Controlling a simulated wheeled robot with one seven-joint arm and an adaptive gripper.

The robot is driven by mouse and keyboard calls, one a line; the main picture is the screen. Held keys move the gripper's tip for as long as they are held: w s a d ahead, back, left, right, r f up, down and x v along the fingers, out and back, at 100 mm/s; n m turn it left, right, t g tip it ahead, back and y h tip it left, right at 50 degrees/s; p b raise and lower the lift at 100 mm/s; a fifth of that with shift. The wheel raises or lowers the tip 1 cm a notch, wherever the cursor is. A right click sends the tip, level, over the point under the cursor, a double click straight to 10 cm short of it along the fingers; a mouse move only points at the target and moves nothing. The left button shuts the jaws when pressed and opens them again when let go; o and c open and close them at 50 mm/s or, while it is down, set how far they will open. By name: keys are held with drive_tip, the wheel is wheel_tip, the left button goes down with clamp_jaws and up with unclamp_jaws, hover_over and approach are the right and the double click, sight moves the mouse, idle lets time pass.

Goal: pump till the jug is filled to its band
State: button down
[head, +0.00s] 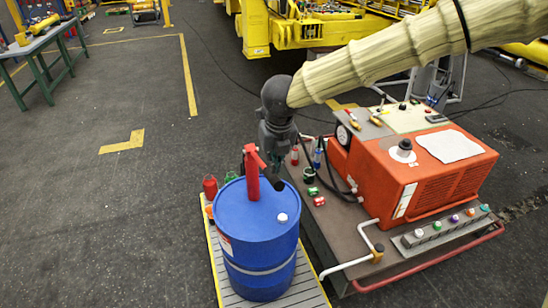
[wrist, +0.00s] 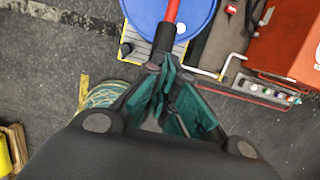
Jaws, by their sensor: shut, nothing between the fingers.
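A blue drum (head: 258,240) stands upright on a slatted pallet. A red pump (head: 252,172) rises from its lid, and a white cap sits beside it. In the wrist view the drum (wrist: 150,14) and a red bar of the pump (wrist: 172,12) with a black end show at the top. My gripper (head: 278,184) points down close to the right of the pump. Its green-padded fingers (wrist: 166,62) are shut with nothing between them, near the black end; whether they touch it I cannot tell. I cannot make out the jug or its band.
An orange machine (head: 440,175) stands on a dark cart to the right, with white pipes and a red rail (head: 430,262). Small red and green containers stand behind the drum.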

drive_tip(key=b+x, duration=0.1)
drive_tip(key=x, duration=0.2)
drive_tip(key=shift+s+d, duration=0.1)
drive_tip(key=shift+s, duration=0.1)
wheel_tip(320, 180, down, 2)
drive_tip(key=shift+s+f+b, duration=0.1)
drive_tip(key=shift+s+b, duration=0.05)
drive_tip(key=shift+b, duration=0.35)
drive_tip(key=shift+s+b+x, duration=0.25)
drive_tip(key=shift+b+x, duration=0.25)
drive_tip(key=shift+x, duration=0.6)
drive_tip(key=shift+s+b+x, duration=0.25)
drive_tip(key=shift+b+x, duration=0.2)
drive_tip(key=shift+x, duration=0.7)
drive_tip(key=p+v, duration=0.3)
drive_tip(key=v, duration=0.1)
drive_tip(key=w+p+v, duration=0.1)
drive_tip(key=p+v, duration=0.3)
drive_tip(key=w+p+v, duration=0.1)
drive_tip(key=p+v, duration=0.3)
drive_tip(key=shift+a+r, duration=0.3)
drive_tip(key=shift+r, duration=0.1)
drive_tip(key=shift+f, duration=0.1)
drive_tip(key=shift+w, duration=0.1)
